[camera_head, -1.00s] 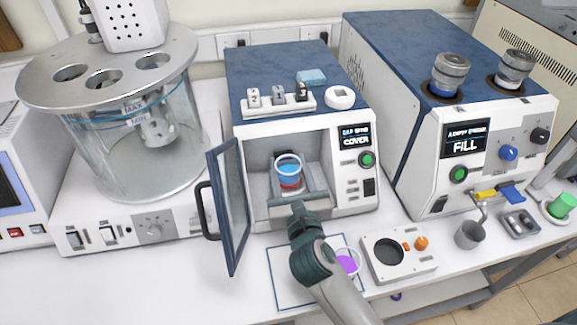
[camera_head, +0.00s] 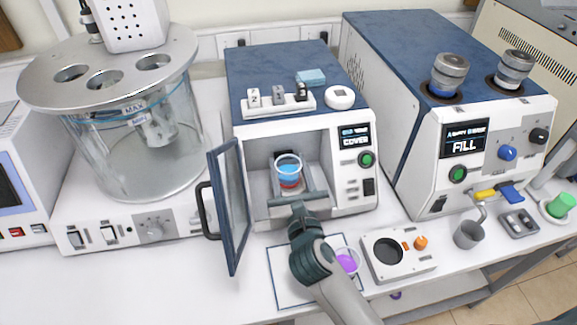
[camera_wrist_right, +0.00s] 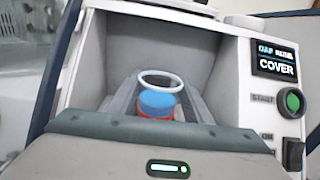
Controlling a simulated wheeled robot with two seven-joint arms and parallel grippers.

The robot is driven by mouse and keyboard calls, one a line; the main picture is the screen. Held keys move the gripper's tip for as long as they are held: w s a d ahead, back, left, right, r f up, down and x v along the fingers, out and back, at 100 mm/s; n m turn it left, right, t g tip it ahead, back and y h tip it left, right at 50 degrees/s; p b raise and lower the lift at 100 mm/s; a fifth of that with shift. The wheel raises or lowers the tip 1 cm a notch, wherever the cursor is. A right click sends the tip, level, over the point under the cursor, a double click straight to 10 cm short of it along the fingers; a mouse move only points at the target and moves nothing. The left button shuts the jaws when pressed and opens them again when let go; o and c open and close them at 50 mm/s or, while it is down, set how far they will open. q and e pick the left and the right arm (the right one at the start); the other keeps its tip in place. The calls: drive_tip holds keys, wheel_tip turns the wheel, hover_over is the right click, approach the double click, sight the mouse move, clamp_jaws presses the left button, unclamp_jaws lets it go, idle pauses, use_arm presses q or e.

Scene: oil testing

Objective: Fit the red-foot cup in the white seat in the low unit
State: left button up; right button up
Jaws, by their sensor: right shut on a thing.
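The clear cup (camera_head: 288,170) with blue liquid and a red foot is inside the open chamber of the low unit (camera_head: 262,133), the one whose display reads COVER. My right gripper (camera_head: 289,182) reaches through the doorway and is shut on the cup, with its fingers on either side. In the right wrist view the cup (camera_wrist_right: 159,100) stands upright between the fingers, its white rim at the top and red low down. The white seat is hidden, so I cannot tell whether the foot touches it. My left gripper is not in view.
The unit's glass door (camera_head: 230,205) stands open at the left of the chamber. A cup with purple liquid (camera_head: 347,261) stands on the outlined mat beside my right wrist. A small white device (camera_head: 399,254) sits right of it. The FILL unit (camera_head: 470,150) stands at right.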

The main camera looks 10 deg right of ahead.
drive_tip(key=shift+f, duration=0.25)
drive_tip(key=shift+f+b, duration=0.35)
drive_tip(key=shift+f, duration=0.1)
drive_tip(key=o, duration=1.2)
drive_tip(key=shift+s, duration=0.15)
